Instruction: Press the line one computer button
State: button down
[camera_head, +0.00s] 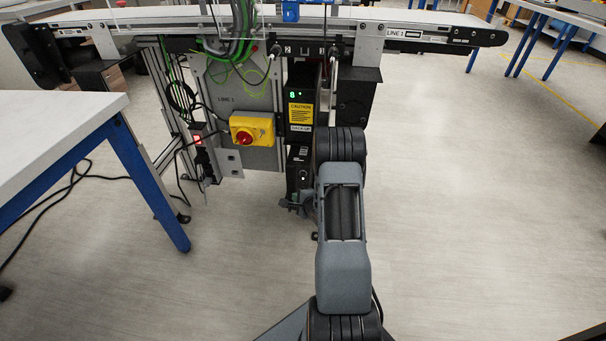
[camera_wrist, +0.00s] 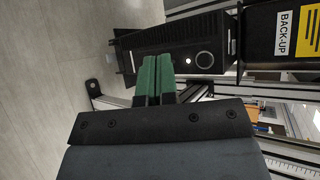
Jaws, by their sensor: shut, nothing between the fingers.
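The line one computer (camera_head: 298,168) is a small black box under the conveyor, left of my arm in the head view. In the wrist view the computer (camera_wrist: 175,42) lies sideways across the upper middle. Its round, light-ringed button (camera_wrist: 205,59) faces the camera, with a small white light beside it. My gripper (camera_wrist: 158,60) has green fingers, shut together and empty. Their tips overlap the computer's front in the picture, left of the button. I cannot tell whether they touch it. In the head view my arm hides most of the gripper.
A black back-up unit (camera_head: 301,97) with a yellow caution label sits above the computer. A yellow box with a red switch (camera_head: 250,130) is on the panel to the left. The conveyor (camera_head: 440,32) spans above.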

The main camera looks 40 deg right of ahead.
aim_at(303, 174)
dwell(0.3)
jog(key=shift+w+d+b, duration=0.65)
jog(key=shift+w+d, duration=2.35)
jog(key=shift+w, duration=0.2)
jog(key=shift+w+d, duration=0.15)
jog(key=shift+w+d, duration=0.15)
jog(key=shift+w+d+p, duration=0.25)
jog(key=shift+p, duration=0.1)
dwell(0.9)
jog(key=shift+s+a, duration=0.15)
jog(key=shift+s+a+p, duration=0.4)
jog(key=shift+p, duration=0.05)
